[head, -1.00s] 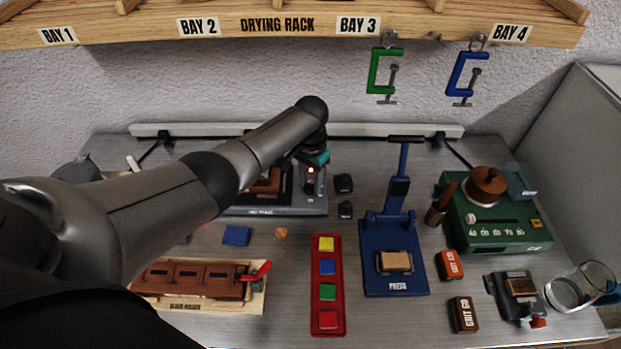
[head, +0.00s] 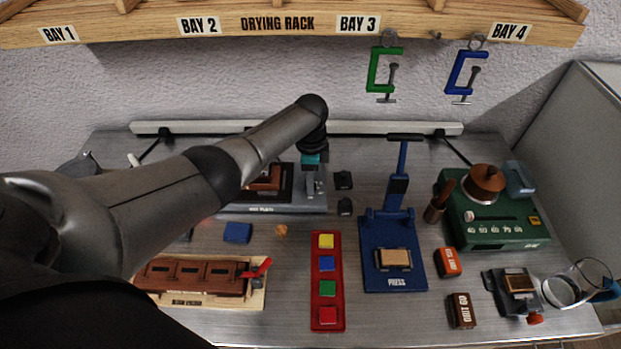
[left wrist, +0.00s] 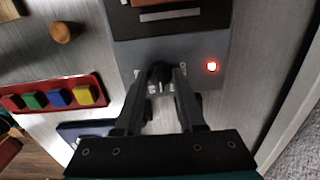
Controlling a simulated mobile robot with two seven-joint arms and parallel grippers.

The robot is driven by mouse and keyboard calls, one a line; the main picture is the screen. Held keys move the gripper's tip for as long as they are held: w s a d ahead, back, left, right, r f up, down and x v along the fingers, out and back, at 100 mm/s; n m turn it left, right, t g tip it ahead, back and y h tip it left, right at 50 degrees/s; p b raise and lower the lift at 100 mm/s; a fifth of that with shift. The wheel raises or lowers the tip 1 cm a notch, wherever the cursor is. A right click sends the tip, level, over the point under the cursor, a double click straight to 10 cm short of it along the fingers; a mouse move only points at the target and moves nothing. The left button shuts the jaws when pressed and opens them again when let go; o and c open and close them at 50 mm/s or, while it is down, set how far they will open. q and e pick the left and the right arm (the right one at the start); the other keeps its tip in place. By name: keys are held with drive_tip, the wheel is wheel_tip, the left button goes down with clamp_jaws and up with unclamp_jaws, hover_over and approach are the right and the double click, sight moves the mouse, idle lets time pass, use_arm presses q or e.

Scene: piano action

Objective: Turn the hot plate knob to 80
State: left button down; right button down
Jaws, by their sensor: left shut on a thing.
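The hot plate (head: 300,208) is a grey unit with a dark top at the back, partly hidden behind my left arm. Its grey control panel also shows in the left wrist view (left wrist: 195,50). My left gripper (head: 312,190) reaches down over the right end of the panel. In the left wrist view my left gripper (left wrist: 160,82) is shut on the black knob (left wrist: 160,70), its fingers on either side. White marks show around the knob, but the numbers and the pointer are not readable. A red lamp (left wrist: 211,67) glows beside it. My right gripper is out of view.
Two small black blocks (head: 344,181) stand just right of the hot plate. A blue press (head: 397,250) and a red tray (head: 327,326) of coloured blocks are in front. A green machine (head: 500,230) is at right. The drying rack (head: 330,38) hangs above.

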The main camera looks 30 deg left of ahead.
use_arm(q)
drive_tip(key=m, duration=0.4)
drive_tip(key=shift+m, duration=0.3)
drive_tip(key=m+b, duration=0.1)
drive_tip(key=m, duration=0.3)
drive_tip(key=shift+m, duration=0.3)
drive_tip(key=m+b, duration=0.1)
drive_tip(key=m, duration=0.3)
drive_tip(key=shift+m, duration=0.3)
drive_tip(key=shift+m+b, duration=0.45)
drive_tip(key=shift+m, duration=1.45)
drive_tip(key=c, duration=0.5)
unclamp_jaws()
